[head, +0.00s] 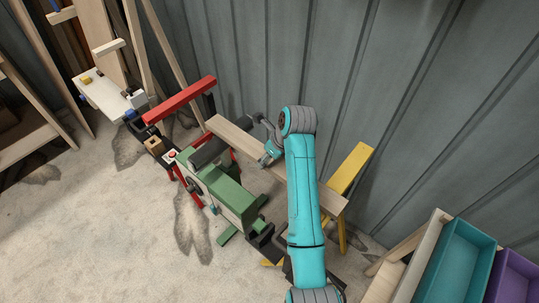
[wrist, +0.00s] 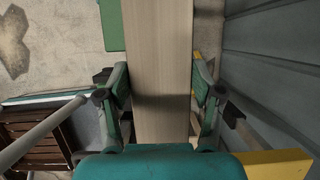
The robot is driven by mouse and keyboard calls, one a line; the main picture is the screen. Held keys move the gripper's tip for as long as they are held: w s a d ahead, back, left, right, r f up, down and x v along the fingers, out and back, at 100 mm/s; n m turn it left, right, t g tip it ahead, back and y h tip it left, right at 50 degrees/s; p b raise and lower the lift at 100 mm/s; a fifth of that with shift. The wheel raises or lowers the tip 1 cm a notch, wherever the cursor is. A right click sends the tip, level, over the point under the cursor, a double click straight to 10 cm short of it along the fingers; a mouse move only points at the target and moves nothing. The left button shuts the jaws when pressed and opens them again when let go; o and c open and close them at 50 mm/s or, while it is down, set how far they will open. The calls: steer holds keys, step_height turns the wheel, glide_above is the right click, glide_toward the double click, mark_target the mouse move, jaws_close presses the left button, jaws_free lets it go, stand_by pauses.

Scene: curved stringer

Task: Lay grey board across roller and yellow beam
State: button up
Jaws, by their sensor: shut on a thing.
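The pale grey-tan board (head: 238,137) runs diagonally in the head view, from beside the red bar down to the right, passing behind my arm. My gripper (head: 268,156) is shut on the board, with one finger along each edge in the wrist view (wrist: 160,95). The board also fills the middle of the wrist view (wrist: 157,50). The dark roller (head: 208,152) is beside the board's upper-left part, by the green machine. The yellow beam (head: 350,167) is at the board's right end, which overlaps it in the picture. I cannot tell whether the board touches either support.
A green machine (head: 228,192) stands below the board. A red bar (head: 180,99) is at upper left. The corrugated grey wall (head: 430,110) is close behind. Teal (head: 455,262) and purple (head: 515,278) bins stand at lower right. The floor at left is mostly clear.

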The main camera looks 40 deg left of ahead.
steer(key=shift+f, duration=0.55)
stand_by(0.4)
steer(key=o, duration=1.6)
steer(key=shift+f, duration=0.1)
steer(key=v, duration=1.2)
